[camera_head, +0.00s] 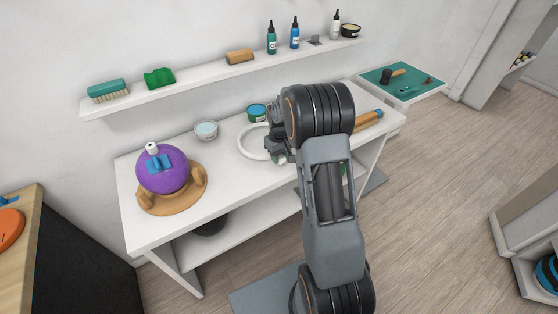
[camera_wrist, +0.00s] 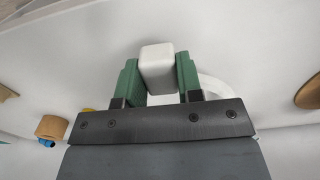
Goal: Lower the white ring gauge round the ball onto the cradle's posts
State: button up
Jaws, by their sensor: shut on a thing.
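The white ring gauge (camera_head: 241,146) is at my gripper (camera_head: 280,151), over the middle of the white bench. In the wrist view, the green fingers of my gripper (camera_wrist: 158,80) are shut on a white block (camera_wrist: 157,67), which looks like the gauge's grip. Part of the ring's curve (camera_wrist: 216,91) shows beside the right finger. I cannot tell how high the ring is above the bench. The purple ball (camera_head: 165,178) sits in the wooden cradle (camera_head: 172,206) at the bench's left end, apart from the ring.
A blue piece (camera_head: 159,164) and a white knob (camera_head: 152,148) are on the ball's top. A wall shelf (camera_head: 200,80) with bottles and brushes runs above. The bench front is clear between cradle and gripper.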

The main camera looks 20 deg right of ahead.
jog(key=s+a+r+b, duration=0.3)
jog(key=s+a+r, duration=0.4)
jog(key=s, duration=0.5)
notch_tip(320, 180, up, 3)
jog(key=shift+f, duration=0.1)
jog(key=shift+a, duration=0.15)
jog(key=o, duration=0.4)
jog(key=c, duration=0.4)
